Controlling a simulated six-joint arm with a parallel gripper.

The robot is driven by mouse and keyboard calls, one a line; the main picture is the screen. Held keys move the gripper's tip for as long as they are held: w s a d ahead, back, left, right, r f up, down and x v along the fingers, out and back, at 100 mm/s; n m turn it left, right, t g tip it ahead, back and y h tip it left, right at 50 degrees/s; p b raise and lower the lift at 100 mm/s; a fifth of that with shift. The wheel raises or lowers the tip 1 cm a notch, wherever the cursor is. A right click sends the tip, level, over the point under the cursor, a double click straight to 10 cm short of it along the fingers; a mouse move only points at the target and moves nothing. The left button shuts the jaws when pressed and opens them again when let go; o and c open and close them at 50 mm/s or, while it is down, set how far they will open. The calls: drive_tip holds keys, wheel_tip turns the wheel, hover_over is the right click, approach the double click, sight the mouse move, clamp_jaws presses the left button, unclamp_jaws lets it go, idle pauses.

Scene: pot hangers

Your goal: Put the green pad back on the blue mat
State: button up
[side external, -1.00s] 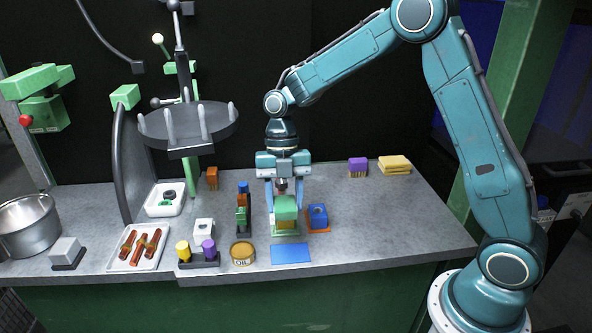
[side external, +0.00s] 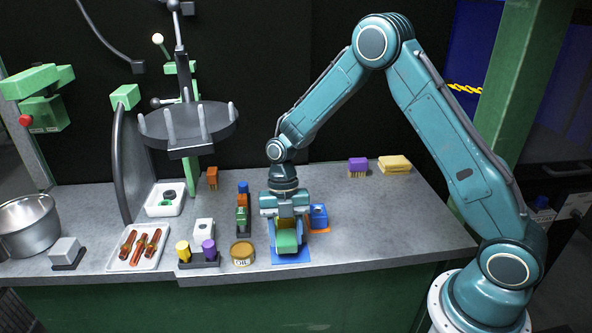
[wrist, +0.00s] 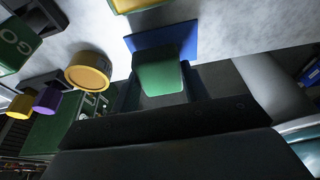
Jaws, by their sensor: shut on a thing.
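The green pad (side external: 287,241) is between the fingers of my gripper (side external: 287,228), which points down and is shut on it. The blue mat (side external: 290,259) lies flat near the front edge of the bench, and the pad is over it, covering much of its middle. In the wrist view the green pad (wrist: 160,74) overlaps the blue mat (wrist: 180,38), with blue showing beyond it and at its sides. I cannot tell whether the pad touches the mat.
A round oil tin (side external: 243,253) stands just left of the mat. A blue block (side external: 318,214) on an orange base is close on the right. A rack with a yellow and a purple knob (side external: 209,250) is further left. The bench front right is clear.

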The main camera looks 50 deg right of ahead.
drive_tip(key=shift+f, duration=1.25)
drive_tip(key=shift+f, duration=0.15)
drive_tip(key=o, duration=1)
drive_tip(key=v, duration=1.2)
drive_tip(key=shift+r, duration=0.2)
